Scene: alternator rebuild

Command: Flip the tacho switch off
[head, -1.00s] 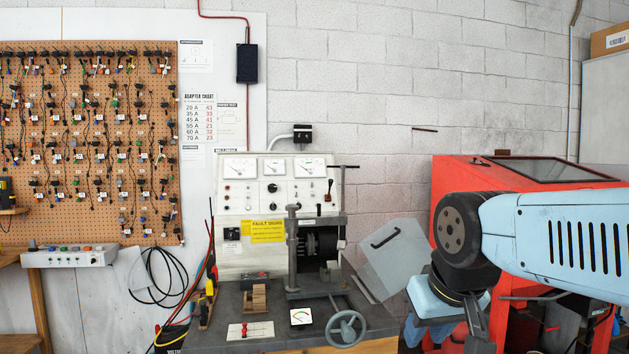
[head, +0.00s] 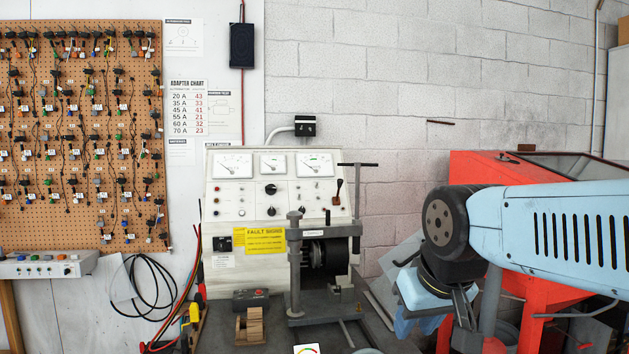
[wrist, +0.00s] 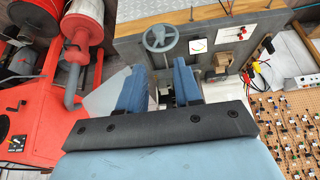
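The white test bench panel (head: 282,170) stands ahead with three dial gauges, dark knobs and several small switches and buttons. The small switches (head: 310,198) sit below the right gauge, but their labels are too small to read. I cannot tell which is the tacho switch or how it is set. A larger lever (head: 337,192) stands at the panel's right side. My gripper (head: 421,325) hangs right of the bench, well apart from the panel. In the wrist view its two blue fingers (wrist: 160,90) are spread with nothing held between them.
A clamp stand (head: 295,262) and a dark alternator (head: 325,254) stand in front of the panel's lower right. A red cabinet (head: 480,176) is at right, close to my arm. Cables (head: 150,290) hang at left.

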